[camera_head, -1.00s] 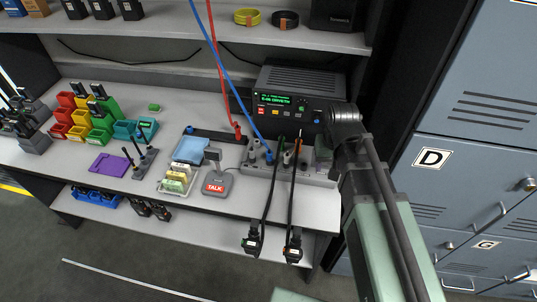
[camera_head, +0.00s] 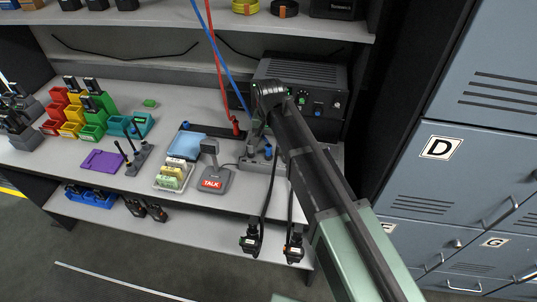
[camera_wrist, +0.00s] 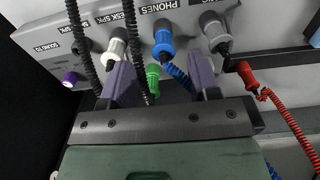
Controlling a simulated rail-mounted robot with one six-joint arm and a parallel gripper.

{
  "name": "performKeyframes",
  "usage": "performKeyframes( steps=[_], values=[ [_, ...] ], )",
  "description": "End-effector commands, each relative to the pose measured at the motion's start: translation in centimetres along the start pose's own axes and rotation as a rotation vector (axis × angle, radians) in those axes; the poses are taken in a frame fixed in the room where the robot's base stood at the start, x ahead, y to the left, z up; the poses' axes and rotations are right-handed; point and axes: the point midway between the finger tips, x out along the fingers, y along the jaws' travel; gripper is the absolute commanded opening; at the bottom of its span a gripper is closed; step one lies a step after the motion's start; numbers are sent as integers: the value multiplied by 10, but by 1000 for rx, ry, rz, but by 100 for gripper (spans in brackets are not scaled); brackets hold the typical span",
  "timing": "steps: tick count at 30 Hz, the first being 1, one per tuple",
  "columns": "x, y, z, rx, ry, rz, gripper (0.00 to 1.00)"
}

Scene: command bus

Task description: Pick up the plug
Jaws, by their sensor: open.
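In the wrist view, several coloured plugs sit in a grey labelled panel (camera_wrist: 185,12). A green plug (camera_wrist: 153,72) shows between the two fingers of my gripper (camera_wrist: 161,78), with a blue plug (camera_wrist: 163,42) just above it under the PHONES label. My gripper is open, with nothing clearly held. A white plug (camera_wrist: 115,45) is by the left finger and a grey one (camera_wrist: 213,30) is above the right finger. A red plug (camera_wrist: 245,72) on a coiled cord is to the right. In the head view, my arm hides much of the panel (camera_head: 262,167). Which plug is meant cannot be told.
Black coiled cords (camera_wrist: 132,35) hang across the panel close to the left finger. A purple plug (camera_wrist: 69,78) is at far left. In the head view, a TALK microphone (camera_head: 212,183) stands left of the panel, and a black console (camera_head: 300,95) stands behind it.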

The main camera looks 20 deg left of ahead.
Motion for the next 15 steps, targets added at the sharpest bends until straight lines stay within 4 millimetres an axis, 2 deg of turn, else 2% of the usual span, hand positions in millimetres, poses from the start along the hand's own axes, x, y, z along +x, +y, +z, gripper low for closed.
performKeyframes(
  steps=[3,7,15],
  values=[
    [26,-2,-1,0,0,0,56],
    [50,-4,-2,0,0,0,56],
    [48,-4,-2,0,0,0,56]
  ],
)
